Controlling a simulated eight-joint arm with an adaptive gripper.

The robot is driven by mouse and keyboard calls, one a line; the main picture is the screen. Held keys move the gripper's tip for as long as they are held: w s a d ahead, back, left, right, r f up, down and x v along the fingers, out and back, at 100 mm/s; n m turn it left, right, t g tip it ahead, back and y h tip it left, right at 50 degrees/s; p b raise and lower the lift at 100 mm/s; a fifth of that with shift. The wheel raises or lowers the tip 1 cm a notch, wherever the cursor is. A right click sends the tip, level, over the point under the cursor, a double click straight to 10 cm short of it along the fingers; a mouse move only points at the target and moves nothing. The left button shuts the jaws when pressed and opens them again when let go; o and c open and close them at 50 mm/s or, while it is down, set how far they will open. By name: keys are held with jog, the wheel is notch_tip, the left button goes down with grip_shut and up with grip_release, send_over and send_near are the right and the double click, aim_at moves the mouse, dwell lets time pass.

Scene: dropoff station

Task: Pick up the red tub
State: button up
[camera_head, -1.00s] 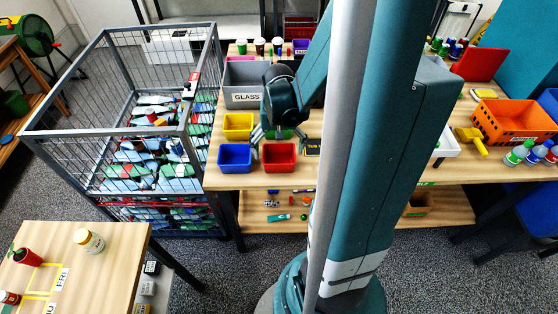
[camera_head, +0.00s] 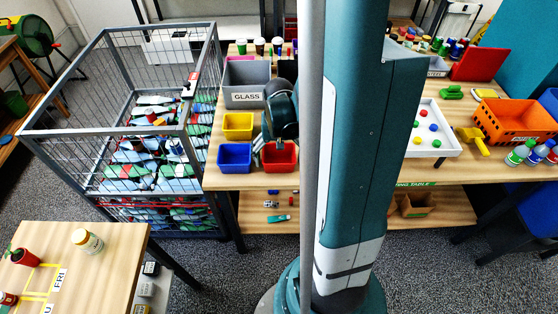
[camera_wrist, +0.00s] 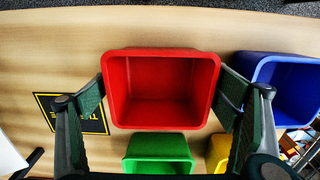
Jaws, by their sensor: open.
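The red tub (camera_head: 279,158) stands near the front edge of the wooden table, right of the blue tub. In the wrist view the red tub (camera_wrist: 160,88) looks empty and lies between my two open fingers. My gripper (camera_wrist: 163,95) has one finger along each side of the tub; I cannot tell whether either finger touches it. In the head view my gripper (camera_head: 268,148) is low over the tub, partly hidden by my own wrist.
A blue tub (camera_head: 235,158) is close on the left and a yellow tub (camera_head: 237,126) behind it. A green tub (camera_wrist: 158,152) is close to the red one. A grey GLASS bin (camera_head: 247,84) stands further back. A black-yellow sign (camera_wrist: 72,113) lies beside the red tub.

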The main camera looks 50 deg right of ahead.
jog(key=shift+c, duration=0.5)
jog(key=c, duration=0.9)
jog(key=shift+r, duration=0.15)
jog(key=shift+r+p, duration=0.85)
jog(key=shift+r, duration=4)
